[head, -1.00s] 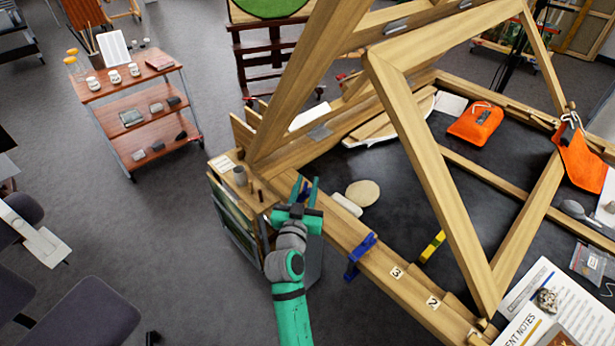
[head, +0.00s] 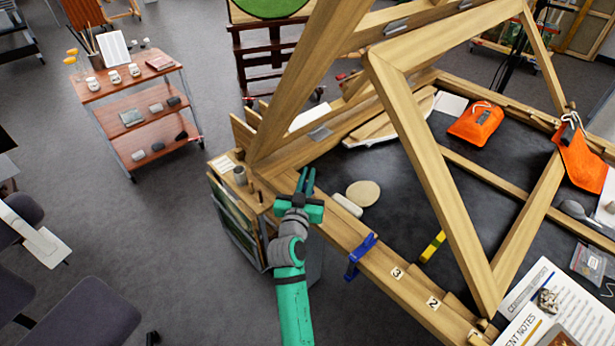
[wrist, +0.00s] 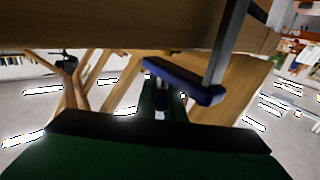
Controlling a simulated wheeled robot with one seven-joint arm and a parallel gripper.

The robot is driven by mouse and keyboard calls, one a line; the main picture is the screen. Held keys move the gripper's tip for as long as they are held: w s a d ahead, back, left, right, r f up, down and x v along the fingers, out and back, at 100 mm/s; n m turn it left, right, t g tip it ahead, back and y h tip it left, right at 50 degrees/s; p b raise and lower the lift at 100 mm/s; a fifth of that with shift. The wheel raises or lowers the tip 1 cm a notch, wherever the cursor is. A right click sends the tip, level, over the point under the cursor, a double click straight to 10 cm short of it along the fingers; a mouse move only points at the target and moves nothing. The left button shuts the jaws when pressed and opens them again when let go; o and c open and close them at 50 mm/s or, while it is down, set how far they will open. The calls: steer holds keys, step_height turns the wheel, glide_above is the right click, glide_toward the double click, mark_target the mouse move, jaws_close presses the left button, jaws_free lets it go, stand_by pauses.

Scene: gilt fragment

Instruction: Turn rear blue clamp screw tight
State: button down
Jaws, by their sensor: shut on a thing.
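The rear blue clamp's arm (wrist: 185,80) crosses the middle of the wrist view, joined to a grey metal bar (wrist: 228,40) and close against the wooden beam (wrist: 110,55). Its screw (wrist: 161,100) hangs below the arm, between my dark green fingers. My gripper (head: 306,180) is at the beam's near edge in the head view, shut on the screw. The fingers largely hide this clamp in the head view. I cannot tell how tight the screw is. A second blue clamp (head: 360,257) grips the same beam, nearer and to the right.
Tall wooden frame members (head: 430,170) rise right of my gripper. A pale round pad (head: 363,193) and a white block (head: 346,205) lie on the dark surface beyond the beam. A crate of panels (head: 238,215) stands left. Open floor lies left of my arm.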

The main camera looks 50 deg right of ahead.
steer(key=shift+w+m+g, duration=0.1)
steer(key=shift+m+g, duration=0.2)
steer(key=shift+g, duration=0.1)
steer(key=shift+s+m+g+h, duration=0.15)
steer(key=shift+m+g+h, duration=0.35)
steer(key=shift+g, duration=0.3)
steer(key=shift+s+m+g+h, duration=0.15)
steer(key=shift+m+g+h, duration=0.25)
steer(key=shift+m+g, duration=0.3)
steer(key=shift+s+d+m+g+h, duration=0.25)
steer(key=shift+m+g, duration=0.3)
steer(key=shift+g, duration=0.4)
steer(key=shift+s+m+g+h, duration=0.15)
steer(key=shift+s+m+g, duration=0.15)
steer(key=shift+m+g, duration=0.45)
steer(key=c, duration=1.9)
jaws_free()
steer(key=shift+s, duration=0.15)
steer(key=shift+o, duration=0.2)
steer(key=a, duration=1)
steer(key=shift+s+a, duration=0.4)
